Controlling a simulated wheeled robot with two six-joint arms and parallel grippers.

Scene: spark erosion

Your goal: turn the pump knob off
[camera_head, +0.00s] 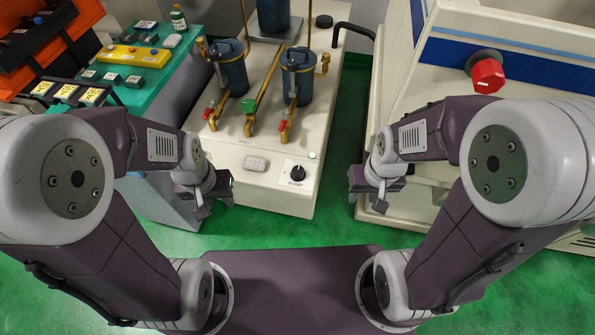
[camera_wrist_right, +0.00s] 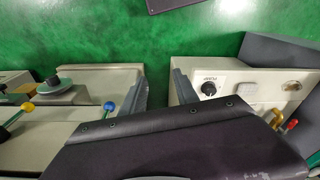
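The pump knob (camera_head: 297,173) is a black round knob on a white plate marked PUMP, on the low front of the cream pump unit (camera_head: 318,195). It also shows in the right wrist view (camera_wrist_right: 208,88), just right of the right gripper. My right gripper (camera_head: 380,190) is right of the pump unit, apart from the knob. In its wrist view its two fingers (camera_wrist_right: 161,90) stand apart with nothing between them. My left gripper (camera_head: 212,195) is left of the pump unit, also apart from the knob; its finger gap is not clear.
Blue filter canisters (camera_head: 232,68) with brass pipes, red levers and a green valve handle (camera_head: 247,105) stand behind the knob. A pale switch (camera_head: 256,163) is left of it. A machine with a red knob (camera_head: 487,74) is at right; a teal bench (camera_head: 160,88) is at left.

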